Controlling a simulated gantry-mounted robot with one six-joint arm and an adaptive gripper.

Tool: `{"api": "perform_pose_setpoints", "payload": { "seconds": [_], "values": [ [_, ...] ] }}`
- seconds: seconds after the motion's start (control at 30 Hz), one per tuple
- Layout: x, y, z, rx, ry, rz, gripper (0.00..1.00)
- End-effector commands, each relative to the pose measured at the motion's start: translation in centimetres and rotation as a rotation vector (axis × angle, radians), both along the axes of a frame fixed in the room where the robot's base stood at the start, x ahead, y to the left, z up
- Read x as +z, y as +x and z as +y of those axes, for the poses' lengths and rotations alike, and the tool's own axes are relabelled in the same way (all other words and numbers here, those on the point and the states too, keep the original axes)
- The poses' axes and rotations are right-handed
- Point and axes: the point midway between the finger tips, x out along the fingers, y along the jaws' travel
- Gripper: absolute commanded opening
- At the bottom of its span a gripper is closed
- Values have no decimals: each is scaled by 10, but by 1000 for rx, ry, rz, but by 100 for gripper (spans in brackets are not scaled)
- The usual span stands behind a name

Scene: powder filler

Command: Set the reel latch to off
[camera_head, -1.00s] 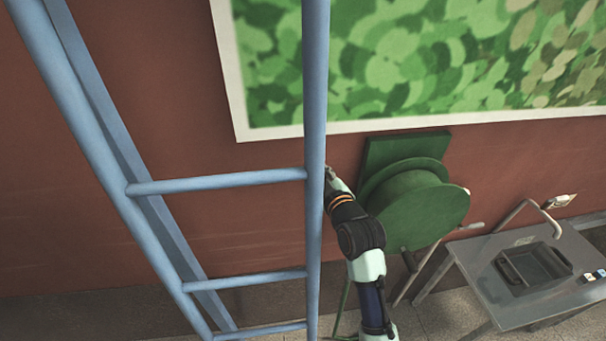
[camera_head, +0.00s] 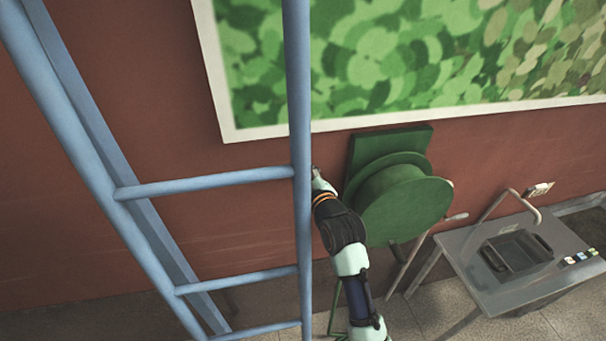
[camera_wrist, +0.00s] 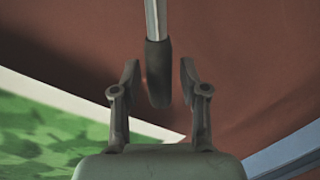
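The green reel (camera_head: 405,208) is mounted on a green backing plate at the wall, right of my arm. In the wrist view, a metal rod with a dark grip (camera_wrist: 158,75) hangs from the top edge, between my two fingers. It looks like a latch lever, but its base is out of view and I cannot tell its setting. My gripper (camera_wrist: 160,75) is open around the dark grip, with a gap on both sides. In the head view, my gripper (camera_head: 316,174) is left of the reel, partly hidden by the ladder rail.
A blue ladder (camera_head: 301,120) stands close in front, its right rail beside my gripper. A green patterned panel (camera_head: 420,60) hangs above the reel. A grey table (camera_head: 480,285) with a dark tray (camera_head: 517,268) stands at the right. A small crank handle (camera_head: 457,217) sticks out at the reel's right.

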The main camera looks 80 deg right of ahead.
Motion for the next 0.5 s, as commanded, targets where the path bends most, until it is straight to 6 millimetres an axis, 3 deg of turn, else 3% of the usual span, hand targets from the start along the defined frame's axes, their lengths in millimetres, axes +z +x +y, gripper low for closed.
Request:
{"api": "perform_pose_setpoints", "payload": {
  "seconds": [0.33, 0.5],
  "values": [
    [2, 0, 0, 0, -1, -1, 56],
    [29, 0, 0, 0, -6, -3, 56]
  ]
}}
